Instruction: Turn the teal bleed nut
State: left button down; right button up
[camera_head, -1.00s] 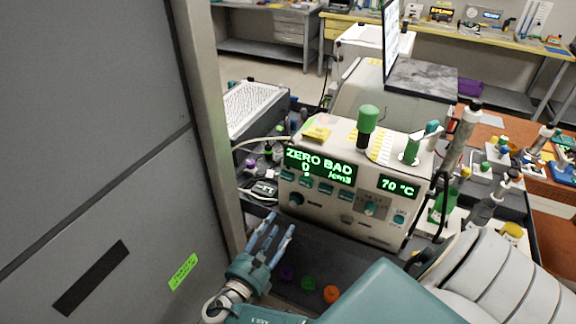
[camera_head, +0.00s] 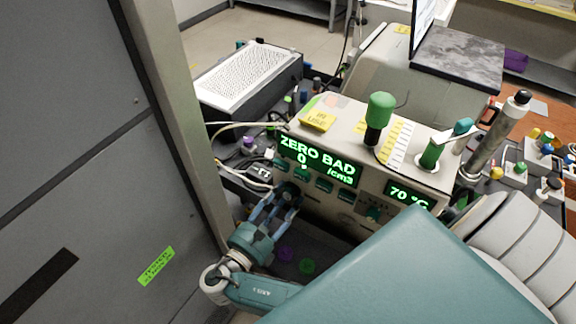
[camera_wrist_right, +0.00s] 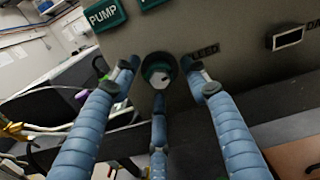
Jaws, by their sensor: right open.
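The teal bleed nut (camera_wrist_right: 158,69) sits on the front panel of the beige instrument (camera_head: 325,202), beside a partly hidden label. My left gripper is not in view.
A teal PUMP button (camera_wrist_right: 104,14) is just above left of the nut. Cables (camera_head: 240,177) lie left of the instrument. A grey cabinet wall (camera_head: 75,150) stands close at the left. Purple and green caps (camera_head: 307,265) lie below.

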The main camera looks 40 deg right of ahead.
jog(key=shift+a, duration=0.1)
jog(key=c, duration=0.4)
grip_shut()
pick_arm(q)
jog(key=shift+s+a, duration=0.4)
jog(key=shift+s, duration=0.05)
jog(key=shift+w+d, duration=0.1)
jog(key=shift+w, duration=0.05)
